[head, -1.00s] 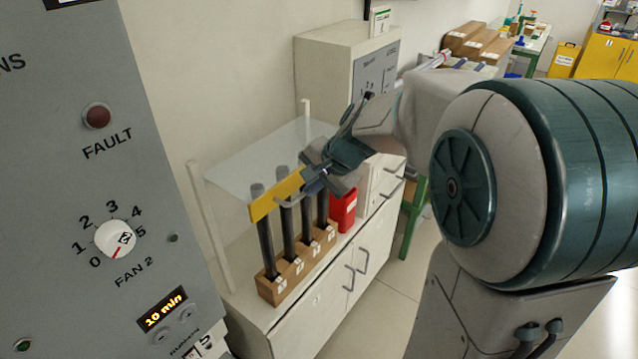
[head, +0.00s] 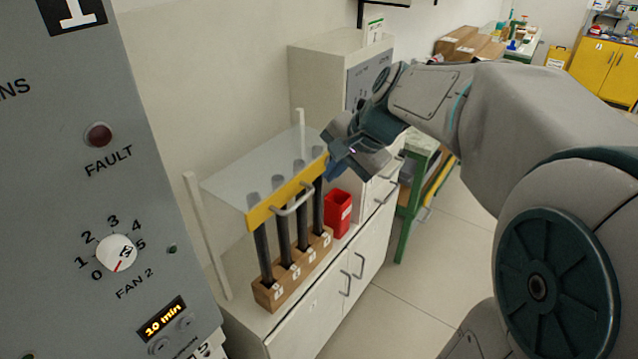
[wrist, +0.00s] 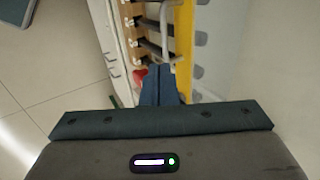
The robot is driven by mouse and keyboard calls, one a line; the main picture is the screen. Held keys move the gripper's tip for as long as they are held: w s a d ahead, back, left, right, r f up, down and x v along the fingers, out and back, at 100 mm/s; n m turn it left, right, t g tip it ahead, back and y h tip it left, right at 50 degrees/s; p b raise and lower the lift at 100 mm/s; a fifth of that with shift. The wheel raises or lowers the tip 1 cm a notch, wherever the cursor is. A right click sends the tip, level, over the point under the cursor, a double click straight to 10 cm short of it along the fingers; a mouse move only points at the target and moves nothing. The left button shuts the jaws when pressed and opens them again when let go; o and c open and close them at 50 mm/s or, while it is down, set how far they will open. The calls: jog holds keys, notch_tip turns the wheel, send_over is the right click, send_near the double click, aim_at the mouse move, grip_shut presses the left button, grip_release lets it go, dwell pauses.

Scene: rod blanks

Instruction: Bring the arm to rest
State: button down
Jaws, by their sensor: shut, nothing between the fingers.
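My gripper (head: 340,166) is in the middle of the head view, at the right end of a yellow bar with a handle. Its fingers are together with nothing between them. In the wrist view the closed fingers (wrist: 159,84) point toward the rack. I cannot tell whether they touch the yellow bar (head: 287,198). My arm (head: 425,95) reaches in from the right, bent at the elbow.
Dark rods (head: 262,252) stand in a numbered wooden block (head: 292,270) under a clear cover (head: 245,172), on a white cabinet (head: 325,308). A red bin (head: 338,213) stands beside the block. A grey control panel (head: 75,190) fills the left. Floor (head: 425,270) is clear at right.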

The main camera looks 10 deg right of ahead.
jog(key=s+f+n+g+h, duration=0.1)
jog(key=s+f+n, duration=0.3)
jog(key=s, duration=0.4)
jog(key=s+f+n+g+h, duration=0.1)
jog(key=s+f+n+h, duration=0.2)
jog(key=s+f+n, duration=0.2)
jog(key=s, duration=0.3)
jog(key=shift+s+a+n, duration=0.3)
jog(key=shift+n, duration=0.1)
jog(key=c, duration=2.1)
grip_release()
jog(key=shift+c, duration=0.2)
